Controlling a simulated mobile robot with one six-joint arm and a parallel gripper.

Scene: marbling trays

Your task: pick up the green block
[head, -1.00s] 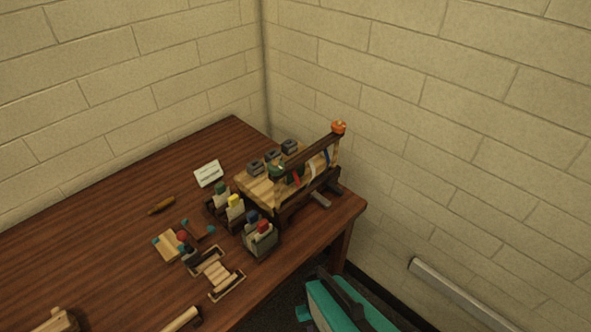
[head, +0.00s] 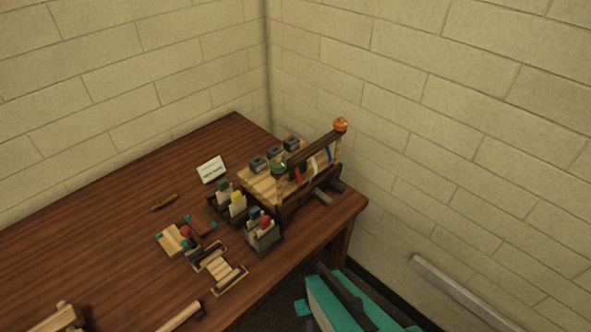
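No clear separate green block can be made out. A dark green top (head: 223,186) shows on a pale piece in the dark holder in the middle of the table. A dark green rounded thing (head: 279,168) is by the near left end of the wooden rack. I cannot tell whether either is the green block. My gripper is not in this view.
The brown table (head: 95,235) stands in a wall corner. The rack (head: 311,163) has an orange ball (head: 340,124) on top. A white card (head: 211,169), a grey holder (head: 262,238) and small wooden trays (head: 222,271) crowd its right half. The left-middle is mostly clear.

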